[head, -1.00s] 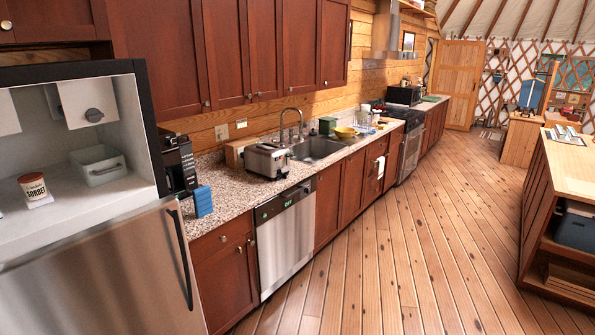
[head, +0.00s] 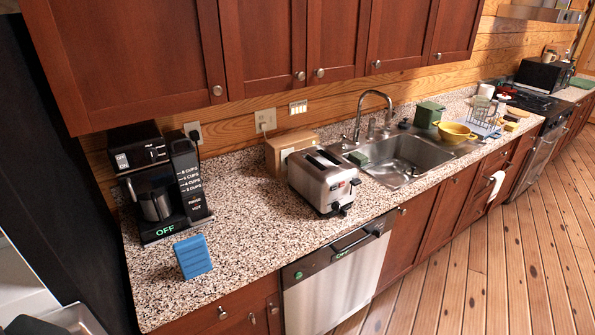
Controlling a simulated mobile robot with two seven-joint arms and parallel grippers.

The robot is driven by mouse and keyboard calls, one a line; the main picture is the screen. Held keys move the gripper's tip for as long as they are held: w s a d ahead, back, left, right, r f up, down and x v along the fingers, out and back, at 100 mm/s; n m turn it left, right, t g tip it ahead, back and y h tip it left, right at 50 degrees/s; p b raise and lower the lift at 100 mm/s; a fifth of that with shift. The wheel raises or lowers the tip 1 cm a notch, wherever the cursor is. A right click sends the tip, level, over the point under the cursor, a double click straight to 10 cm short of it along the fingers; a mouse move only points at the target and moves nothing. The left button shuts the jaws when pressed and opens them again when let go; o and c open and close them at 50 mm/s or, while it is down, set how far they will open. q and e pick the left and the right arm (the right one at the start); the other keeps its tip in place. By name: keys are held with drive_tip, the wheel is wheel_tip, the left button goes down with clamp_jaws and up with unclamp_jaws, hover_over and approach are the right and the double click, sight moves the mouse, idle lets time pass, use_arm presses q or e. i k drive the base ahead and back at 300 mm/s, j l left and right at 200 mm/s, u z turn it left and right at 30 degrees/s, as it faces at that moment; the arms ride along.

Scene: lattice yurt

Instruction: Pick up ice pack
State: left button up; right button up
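A blue ridged block that looks like the ice pack (head: 193,257) stands on the speckled granite counter (head: 245,225), near its front left edge. It is upright, leaning back slightly, just in front of the black coffee maker. Nothing is touching it from my side. Neither of my grippers can be made out in the head view.
The coffee maker (head: 157,190) stands behind the block. A steel toaster (head: 323,180) and a sink (head: 405,160) are to the right. The fridge's dark side (head: 60,200) bounds the counter on the left. Counter between block and toaster is clear.

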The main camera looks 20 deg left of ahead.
sight(192, 257)
drive_tip(key=i+u, duration=0.1)
drive_tip(key=i, duration=0.35)
drive_tip(key=i+l+u, duration=0.15)
drive_tip(key=i, duration=0.3)
drive_tip(key=i+l+u, duration=0.1)
drive_tip(key=i, duration=0.35)
drive_tip(key=i+l+u, duration=0.1)
drive_tip(key=i, duration=0.35)
drive_tip(key=i+l+u, duration=0.1)
drive_tip(key=i, duration=0.3)
drive_tip(key=u, duration=2.55)
drive_tip(key=i+j+u, duration=0.1)
drive_tip(key=u, duration=0.4)
drive_tip(key=i+u, duration=0.3)
drive_tip(key=u, duration=0.15)
